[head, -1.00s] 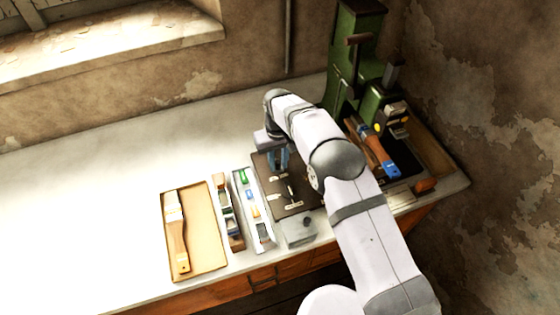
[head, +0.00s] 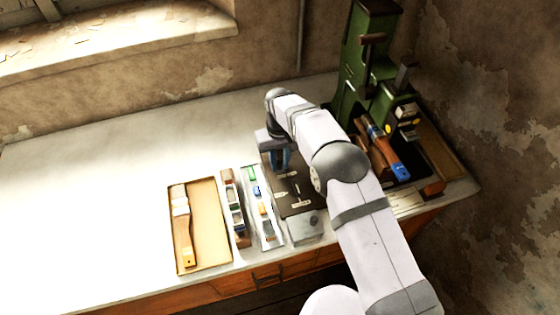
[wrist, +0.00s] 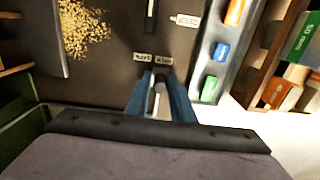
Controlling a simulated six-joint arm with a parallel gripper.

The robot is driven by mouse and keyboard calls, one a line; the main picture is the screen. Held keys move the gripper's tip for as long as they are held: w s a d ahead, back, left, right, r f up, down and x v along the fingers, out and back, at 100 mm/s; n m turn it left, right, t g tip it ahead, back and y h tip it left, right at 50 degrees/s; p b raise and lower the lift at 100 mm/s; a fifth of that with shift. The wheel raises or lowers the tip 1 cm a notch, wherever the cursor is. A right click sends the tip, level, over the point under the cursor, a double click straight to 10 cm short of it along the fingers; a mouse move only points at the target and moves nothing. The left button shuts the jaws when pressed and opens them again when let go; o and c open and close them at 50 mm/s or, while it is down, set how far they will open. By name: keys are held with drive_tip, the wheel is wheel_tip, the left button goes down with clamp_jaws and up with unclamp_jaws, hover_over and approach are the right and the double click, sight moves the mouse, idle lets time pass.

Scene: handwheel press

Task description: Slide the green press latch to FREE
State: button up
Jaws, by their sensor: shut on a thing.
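My gripper (head: 281,160) is low over the back of a dark panel (head: 292,203) on the bench. In the wrist view its blue fingers (wrist: 160,82) are shut on a small grey peg-like latch handle (wrist: 158,92). The green press (head: 366,75) stands at the back right.
A narrow tray (head: 279,242) with coloured blocks lies left of the panel. The bench's left side is clear.

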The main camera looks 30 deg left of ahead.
drive_tip(key=o, duration=1.3)
drive_tip(key=shift+r+p, duration=2.35)
drive_tip(key=shift+r, duration=1.65)
